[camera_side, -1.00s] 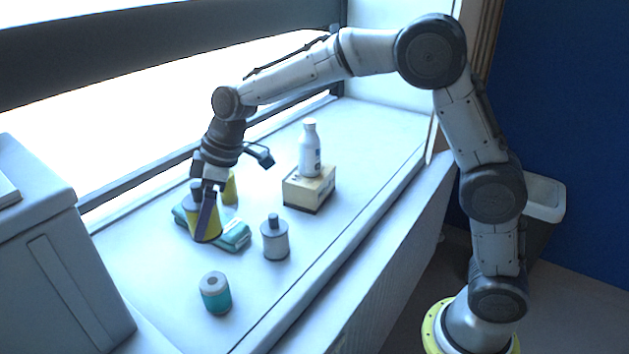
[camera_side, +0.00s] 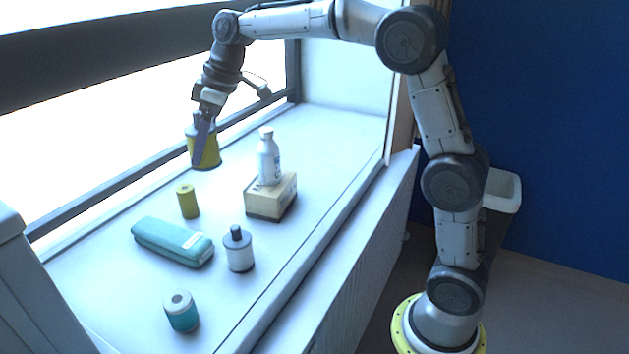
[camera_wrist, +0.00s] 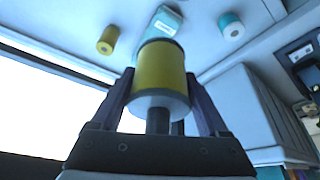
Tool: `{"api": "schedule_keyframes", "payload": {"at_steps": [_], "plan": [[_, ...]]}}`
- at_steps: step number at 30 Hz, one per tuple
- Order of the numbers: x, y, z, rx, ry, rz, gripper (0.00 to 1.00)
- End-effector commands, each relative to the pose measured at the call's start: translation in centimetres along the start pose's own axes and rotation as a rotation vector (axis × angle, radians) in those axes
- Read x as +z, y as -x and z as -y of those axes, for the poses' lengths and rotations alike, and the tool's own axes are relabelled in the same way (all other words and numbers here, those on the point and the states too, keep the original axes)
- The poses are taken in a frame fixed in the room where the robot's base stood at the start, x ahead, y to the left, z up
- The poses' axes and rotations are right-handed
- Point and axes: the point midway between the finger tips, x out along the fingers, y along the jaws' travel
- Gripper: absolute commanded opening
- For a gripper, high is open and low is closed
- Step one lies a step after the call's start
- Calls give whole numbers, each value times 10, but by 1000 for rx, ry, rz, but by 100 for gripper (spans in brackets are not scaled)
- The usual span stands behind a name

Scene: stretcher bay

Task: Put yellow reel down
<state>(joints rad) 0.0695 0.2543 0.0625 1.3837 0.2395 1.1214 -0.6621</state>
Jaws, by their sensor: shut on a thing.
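My gripper (camera_side: 204,142) is shut on the yellow reel (camera_side: 206,157), a yellow drum with grey ends and a dark post. It holds the reel roughly upright in the air, near the window side of the white sill (camera_side: 330,140). In the wrist view the reel (camera_wrist: 160,68) sits between my two dark fingers, with its dark post toward the palm. Its lower end is clear of the surface in the side view.
A small yellow roll (camera_side: 188,201), teal pouch (camera_side: 172,241), grey black-topped reel (camera_side: 239,250) and teal roll (camera_side: 181,311) stand or lie on the sill. A white bottle (camera_side: 268,157) stands on a cardboard box (camera_side: 270,197). The sill's far right is clear.

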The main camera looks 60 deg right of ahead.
Motion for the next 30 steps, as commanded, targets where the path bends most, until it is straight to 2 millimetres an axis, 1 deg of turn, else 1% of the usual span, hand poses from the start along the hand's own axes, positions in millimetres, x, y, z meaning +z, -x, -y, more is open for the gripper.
{"api": "schedule_keyframes", "payload": {"at_steps": [1,3,5,6,8,9,11,12,15,18,21,27,28,30], "plan": [[15,7,-23,23,-53,-1,20],[36,16,-50,50,-118,-1,20],[56,24,-71,73,-175,0,20],[69,30,-84,89,-212,-1,20],[90,38,-104,113,-269,-1,20],[104,44,-116,129,-308,-1,20],[127,53,-132,152,-364,-1,20],[141,59,-142,167,-400,-1,20],[174,72,-160,200,-479,-1,20],[201,83,-173,226,-541,-1,20],[223,92,-181,246,-590,-1,20],[257,105,-191,277,-668,0,20],[261,104,-192,279,-675,1,20],[264,87,-190,272,-669,3,20]]}}
